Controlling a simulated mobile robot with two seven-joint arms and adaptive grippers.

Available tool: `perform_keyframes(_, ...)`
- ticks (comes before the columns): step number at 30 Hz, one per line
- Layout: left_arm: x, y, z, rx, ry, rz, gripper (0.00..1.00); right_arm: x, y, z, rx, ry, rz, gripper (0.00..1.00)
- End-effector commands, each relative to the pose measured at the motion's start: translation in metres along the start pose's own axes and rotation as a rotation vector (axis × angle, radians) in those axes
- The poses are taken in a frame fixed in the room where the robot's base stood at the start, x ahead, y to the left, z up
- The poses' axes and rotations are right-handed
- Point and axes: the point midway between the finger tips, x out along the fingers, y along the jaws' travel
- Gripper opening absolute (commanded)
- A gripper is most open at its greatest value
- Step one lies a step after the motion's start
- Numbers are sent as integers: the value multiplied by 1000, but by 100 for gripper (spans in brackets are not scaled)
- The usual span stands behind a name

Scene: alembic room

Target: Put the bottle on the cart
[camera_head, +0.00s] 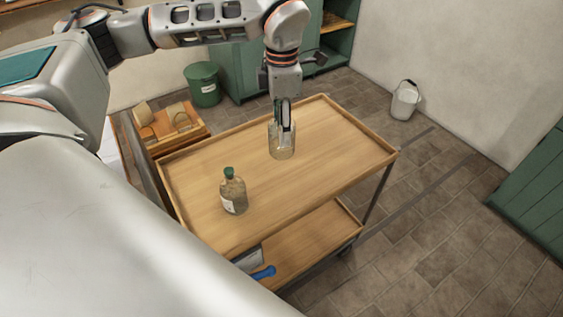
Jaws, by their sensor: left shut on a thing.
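The cart (345,150) has a wooden top tray with a raised rim and a lower shelf. My left gripper (286,122) points down over the far middle of the top tray, shut on a clear glass vessel (282,146). The vessel is upright, at or just above the tray surface; I cannot tell if it touches. The gripper's fingers hide its upper part. A brownish glass bottle (233,194) with a green cap and a pale label stands upright on the near left of the tray, apart from the gripper. My right gripper is not in view.
The lower shelf (310,240) holds a blue-handled item (263,272). A wooden crate (178,127) stands left of the cart, a green bin (203,84) behind it and a white bucket (405,101) at the back right. The tray's right part is clear.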

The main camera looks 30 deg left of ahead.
Motion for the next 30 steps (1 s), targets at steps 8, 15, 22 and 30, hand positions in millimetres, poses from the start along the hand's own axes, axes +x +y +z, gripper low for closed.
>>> perform_keyframes(8, 64, 0, 0, 1, 0, 0, 13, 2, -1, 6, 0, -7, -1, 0)
perform_keyframes(15, 87, 0, 1, 1, -2, 1, 13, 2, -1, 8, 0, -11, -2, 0)
perform_keyframes(22, 109, 0, 0, 1, 0, 0, 13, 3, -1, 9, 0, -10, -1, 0)
perform_keyframes(30, 130, 0, 1, 2, -3, 2, 13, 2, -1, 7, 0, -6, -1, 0)
